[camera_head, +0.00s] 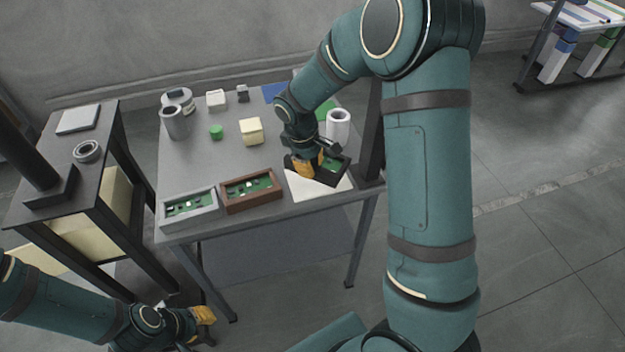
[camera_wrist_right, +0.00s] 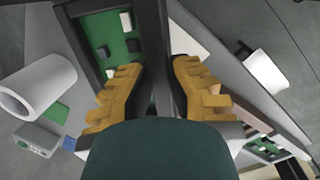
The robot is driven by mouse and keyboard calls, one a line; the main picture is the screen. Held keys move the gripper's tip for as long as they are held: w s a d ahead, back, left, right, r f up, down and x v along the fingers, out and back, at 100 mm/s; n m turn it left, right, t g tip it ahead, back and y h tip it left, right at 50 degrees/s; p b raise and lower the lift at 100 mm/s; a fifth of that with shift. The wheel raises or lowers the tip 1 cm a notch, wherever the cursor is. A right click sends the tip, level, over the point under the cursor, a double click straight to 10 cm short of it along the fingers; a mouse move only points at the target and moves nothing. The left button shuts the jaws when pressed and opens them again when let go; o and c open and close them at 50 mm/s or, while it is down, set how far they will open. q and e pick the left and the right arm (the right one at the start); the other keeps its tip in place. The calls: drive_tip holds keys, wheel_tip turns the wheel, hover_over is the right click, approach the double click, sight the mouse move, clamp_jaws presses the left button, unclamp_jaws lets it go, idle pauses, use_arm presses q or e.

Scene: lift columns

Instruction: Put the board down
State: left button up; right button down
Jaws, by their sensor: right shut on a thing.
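My right gripper (camera_head: 315,162) is over the front right part of the grey table. It is shut on the wall of a dark-framed board (camera_head: 335,171) with a green face. In the right wrist view the yellow fingers of the right gripper (camera_wrist_right: 158,92) sit on both sides of the frame's dark wall, and the green board (camera_wrist_right: 118,42) shows at upper left. The board is over or on a white sheet (camera_head: 312,192); I cannot tell whether it touches. My left gripper (camera_head: 203,322) is low at the lower left, away from the table; its opening is unclear.
A brown-framed board (camera_head: 236,205) and a grey-framed board (camera_head: 172,222) lie left of the sheet on the table (camera_head: 230,165). A white cylinder (camera_head: 338,126) stands close behind the gripper. A yellow block (camera_head: 251,131) and a green piece (camera_head: 216,131) lie further back.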

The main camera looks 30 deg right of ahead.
drive_tip(key=shift+f+b, duration=0.55)
drive_tip(key=shift+f, duration=1.9)
drive_tip(key=shift+f, duration=0.2)
drive_tip(key=c, duration=1.1)
unclamp_jaws()
drive_tip(key=shift+o, duration=0.2)
drive_tip(key=shift+r, duration=0.1)
drive_tip(key=shift+r, duration=0.2)
wheel_tip(320, 180, up, 12)
drive_tip(key=a+p, duration=0.2)
drive_tip(key=shift+w+f+p, duration=0.2)
drive_tip(key=shift+p, duration=0.15)
